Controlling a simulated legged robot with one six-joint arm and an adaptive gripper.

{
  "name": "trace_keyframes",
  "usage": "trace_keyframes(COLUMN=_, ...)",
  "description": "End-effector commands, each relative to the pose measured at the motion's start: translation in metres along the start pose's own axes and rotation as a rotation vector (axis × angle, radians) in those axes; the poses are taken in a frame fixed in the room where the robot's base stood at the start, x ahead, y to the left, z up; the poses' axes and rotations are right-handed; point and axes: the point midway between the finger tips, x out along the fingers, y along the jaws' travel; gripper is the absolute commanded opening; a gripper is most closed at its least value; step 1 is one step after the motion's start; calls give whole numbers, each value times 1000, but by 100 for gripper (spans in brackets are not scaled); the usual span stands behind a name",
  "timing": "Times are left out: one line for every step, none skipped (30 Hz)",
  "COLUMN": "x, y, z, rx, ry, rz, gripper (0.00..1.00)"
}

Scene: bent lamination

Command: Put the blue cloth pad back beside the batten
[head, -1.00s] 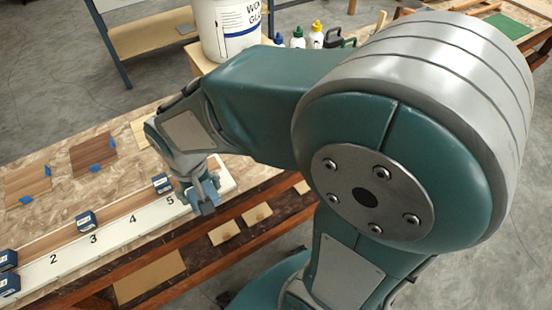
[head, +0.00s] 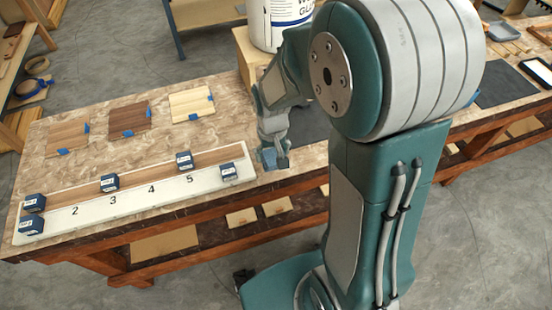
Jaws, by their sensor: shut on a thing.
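My gripper (head: 274,158) is near the front edge of the workbench, just right of the end of the numbered white board (head: 150,203). The batten (head: 135,182) is a long, thin brown strip lying along the back of the white board. A dark blue block (head: 184,161) stands at the batten near the 5, and another block (head: 229,172) sits at the board's right end.
More dark blue blocks stand at the left end (head: 32,225) and near the 3 (head: 110,182). Three taped wood samples (head: 128,117) lie behind. A dark mat (head: 309,124) lies right of my gripper, partly hidden by my arm. A white bucket (head: 280,22) stands behind.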

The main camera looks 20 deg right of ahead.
Motion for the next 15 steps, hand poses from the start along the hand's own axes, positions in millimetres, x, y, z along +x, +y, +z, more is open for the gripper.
trace_keyframes(x=9, y=3, z=-4, rx=1, ry=-4, rz=2, gripper=42)
trace_keyframes(x=13, y=5, z=-6, rx=1, ry=-4, rz=2, gripper=42)
trace_keyframes(x=16, y=7, z=-8, rx=-1, ry=-3, rz=3, gripper=42)
trace_keyframes(x=18, y=7, z=-10, rx=-1, ry=-1, rz=3, gripper=42)
trace_keyframes(x=20, y=8, z=-11, rx=-2, ry=-1, rz=4, gripper=42)
trace_keyframes(x=22, y=8, z=-12, rx=-2, ry=0, rz=4, gripper=42)
trace_keyframes(x=23, y=9, z=-13, rx=-3, ry=0, rz=5, gripper=42)
trace_keyframes(x=24, y=10, z=-14, rx=-3, ry=0, rz=4, gripper=42)
trace_keyframes(x=28, y=12, z=-15, rx=-2, ry=-1, rz=4, gripper=42)
trace_keyframes(x=31, y=15, z=-16, rx=-1, ry=-2, rz=3, gripper=42)
trace_keyframes(x=36, y=15, z=-15, rx=-2, ry=-3, rz=2, gripper=42)
trace_keyframes(x=42, y=15, z=-15, rx=-2, ry=-5, rz=2, gripper=42)
trace_keyframes(x=47, y=15, z=-15, rx=-2, ry=-4, rz=2, gripper=42)
trace_keyframes(x=52, y=15, z=-15, rx=-2, ry=-4, rz=1, gripper=42)
trace_keyframes(x=56, y=16, z=-15, rx=-2, ry=-3, rz=1, gripper=42)
